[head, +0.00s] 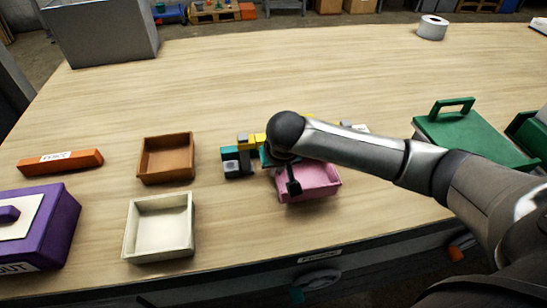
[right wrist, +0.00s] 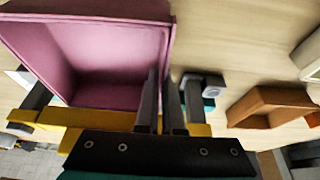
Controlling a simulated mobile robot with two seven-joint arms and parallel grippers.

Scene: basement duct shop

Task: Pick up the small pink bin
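The small pink bin (head: 318,183) is an open, shallow box near the front middle of the table. It looks upright and seems to rest on the tabletop, though its far side is hidden by my right arm. My right gripper (head: 291,180) is at the bin's left wall. In the right wrist view the pink bin (right wrist: 95,55) fills the upper left, and the two dark fingers of my right gripper (right wrist: 161,105) are close together on either side of one wall, pinching it. My left gripper is in neither view.
A brown bin (head: 166,158) and a cream bin (head: 159,228) stand to the left. Beyond them are an orange block (head: 60,161) and a purple box (head: 38,230). A green lidded box (head: 470,135) lies right. The table's far middle is clear.

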